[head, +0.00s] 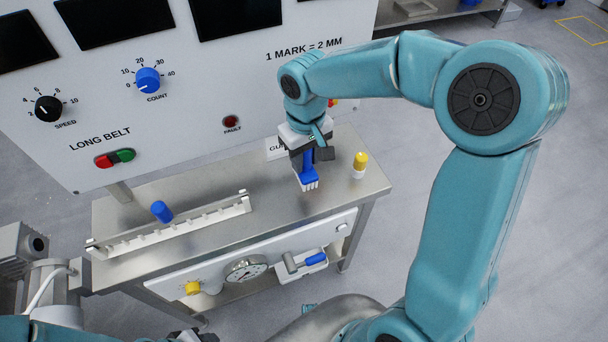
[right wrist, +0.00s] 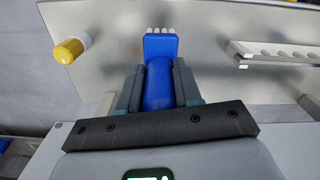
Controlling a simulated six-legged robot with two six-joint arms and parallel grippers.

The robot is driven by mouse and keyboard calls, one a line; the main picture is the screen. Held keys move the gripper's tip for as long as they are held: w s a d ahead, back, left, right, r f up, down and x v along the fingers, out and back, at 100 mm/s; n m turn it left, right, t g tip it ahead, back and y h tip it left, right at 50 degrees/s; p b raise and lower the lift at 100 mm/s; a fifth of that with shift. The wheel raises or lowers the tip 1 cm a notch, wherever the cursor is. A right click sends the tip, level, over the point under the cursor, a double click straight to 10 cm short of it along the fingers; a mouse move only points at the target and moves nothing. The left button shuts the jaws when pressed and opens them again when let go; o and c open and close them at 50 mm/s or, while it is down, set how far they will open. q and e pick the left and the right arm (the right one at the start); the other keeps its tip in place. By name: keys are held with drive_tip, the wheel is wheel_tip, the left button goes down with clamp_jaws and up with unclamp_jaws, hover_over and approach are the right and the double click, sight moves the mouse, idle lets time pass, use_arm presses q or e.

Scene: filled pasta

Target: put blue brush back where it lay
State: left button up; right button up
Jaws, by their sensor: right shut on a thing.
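The blue brush (head: 307,172) has a blue handle and white bristles. In the head view it is held bristles down at the right part of the steel table (head: 225,190). My right gripper (head: 308,158) is shut on its handle. I cannot tell whether the bristles touch the table. The right wrist view shows the brush (right wrist: 160,75) between the two dark fingers of my right gripper (right wrist: 158,88), bristles pointing away from the wrist. The fingers hide part of the handle.
A yellow-capped container (head: 360,165) stands just right of the brush. A slotted rail (head: 175,225) and a blue cylinder (head: 161,211) are at the left. A tall control panel (head: 200,90) stands behind. A partly hidden sign (head: 277,148) is behind the gripper.

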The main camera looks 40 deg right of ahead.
sight(305, 174)
wheel_tip(305, 174, down, 2)
drive_tip(key=shift+d+f, duration=0.15)
drive_tip(key=shift+f, duration=0.05)
wheel_tip(305, 174, down, 4)
drive_tip(key=shift+r, duration=0.2)
drive_tip(key=shift+f, duration=0.45)
drive_tip(key=shift+b, duration=0.35)
drive_tip(key=o, duration=1)
drive_tip(key=shift+f, duration=0.1)
drive_tip(key=shift+o, duration=0.2)
